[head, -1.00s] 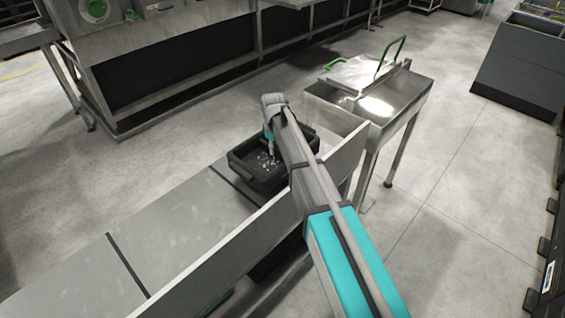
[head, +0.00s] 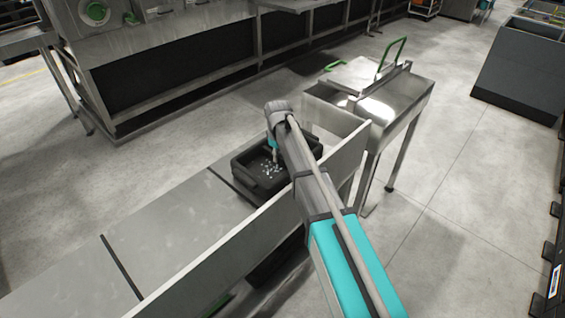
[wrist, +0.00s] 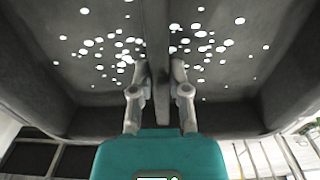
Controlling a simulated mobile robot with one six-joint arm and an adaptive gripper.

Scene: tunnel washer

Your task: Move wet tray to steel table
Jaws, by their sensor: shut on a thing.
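The wet tray (head: 245,179) is a black, deep tray with white drops inside, at the far end of the grey conveyor bed beside its raised side wall. In the wrist view its dark, drop-spotted floor (wrist: 215,75) fills most of the picture. My gripper (head: 273,158) reaches down into it from above. In the wrist view the two fingers (wrist: 160,92) are shut on a thin dark bar of the tray. I cannot tell whether the tray touches the bed. The steel table (head: 412,92) stands right of the conveyor's end, with a shiny top.
The conveyor bed (head: 150,225) runs to the lower left, its side wall (head: 255,228) between the tray and the right-hand floor. A green handle (head: 393,55) rises over the steel table's back. A dark sloped bin (head: 518,75) stands at right. Open floor (head: 450,170) lies right of the table.

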